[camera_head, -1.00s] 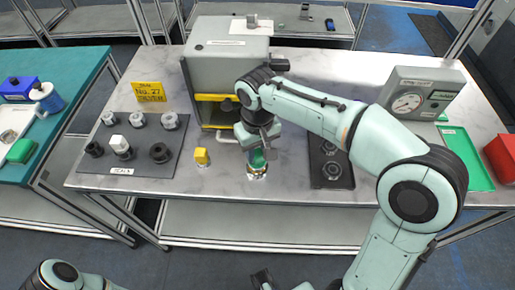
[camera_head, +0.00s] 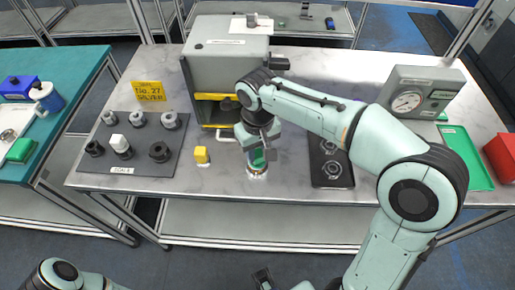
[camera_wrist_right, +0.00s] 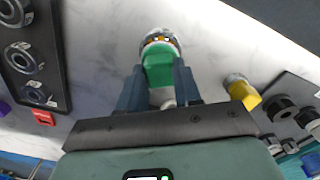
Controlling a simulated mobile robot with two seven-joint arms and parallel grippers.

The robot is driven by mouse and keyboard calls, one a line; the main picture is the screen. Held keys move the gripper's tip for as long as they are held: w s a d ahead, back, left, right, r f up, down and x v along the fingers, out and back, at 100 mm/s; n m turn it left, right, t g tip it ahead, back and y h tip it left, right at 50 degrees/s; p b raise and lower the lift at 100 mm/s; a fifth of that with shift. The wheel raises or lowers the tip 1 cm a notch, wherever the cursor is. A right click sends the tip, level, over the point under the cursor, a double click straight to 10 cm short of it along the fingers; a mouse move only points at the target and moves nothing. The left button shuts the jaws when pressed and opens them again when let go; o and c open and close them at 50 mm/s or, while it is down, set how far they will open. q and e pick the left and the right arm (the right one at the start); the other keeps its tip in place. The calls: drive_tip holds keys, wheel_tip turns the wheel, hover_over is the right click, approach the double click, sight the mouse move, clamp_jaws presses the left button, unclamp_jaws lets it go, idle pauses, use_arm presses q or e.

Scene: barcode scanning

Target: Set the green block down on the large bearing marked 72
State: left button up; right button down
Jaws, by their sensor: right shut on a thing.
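My right gripper (camera_head: 260,156) is shut on the green block (camera_head: 257,160). In the right wrist view the green block (camera_wrist_right: 158,66) sits between the two fingers of the right gripper (camera_wrist_right: 158,88). A shiny ring-shaped bearing (camera_head: 257,175) lies on the table right under the block; the bearing (camera_wrist_right: 160,36) also shows past the block in the wrist view. I cannot tell whether block and bearing touch, and no 72 marking is readable. At the bottom edge a dark part, perhaps my left gripper (camera_head: 262,279), is cut off.
A yellow block (camera_head: 201,155) stands on a small ring to the left. A dark tray (camera_head: 331,163) with rings lies to the right. A grey cabinet (camera_head: 228,75) stands behind, and a dark board (camera_head: 128,165) with several pieces is at far left.

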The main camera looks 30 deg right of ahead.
use_arm(q)
drive_tip(key=shift+s+f+b, duration=0.1)
drive_tip(key=shift+f+b, duration=0.25)
drive_tip(key=shift+f, duration=0.05)
use_arm(e)
drive_tip(key=shift+f, duration=0.9)
drive_tip(key=shift+c, duration=1.9)
unclamp_jaws()
use_arm(q)
drive_tip(key=shift+r, duration=0.1)
use_arm(e)
drive_tip(key=shift+r, duration=0.1)
wheel_tip(320, 180, up, 7)
drive_tip(key=p, duration=0.6)
drive_tip(key=shift+r, duration=0.2)
use_arm(q)
wheel_tip(320, 180, up, 6)
drive_tip(key=w, duration=0.3)
drive_tip(key=shift+r, duration=0.15)
use_arm(e)
drive_tip(key=shift+f, duration=0.1)
use_arm(q)
drive_tip(key=shift+s, duration=0.1)
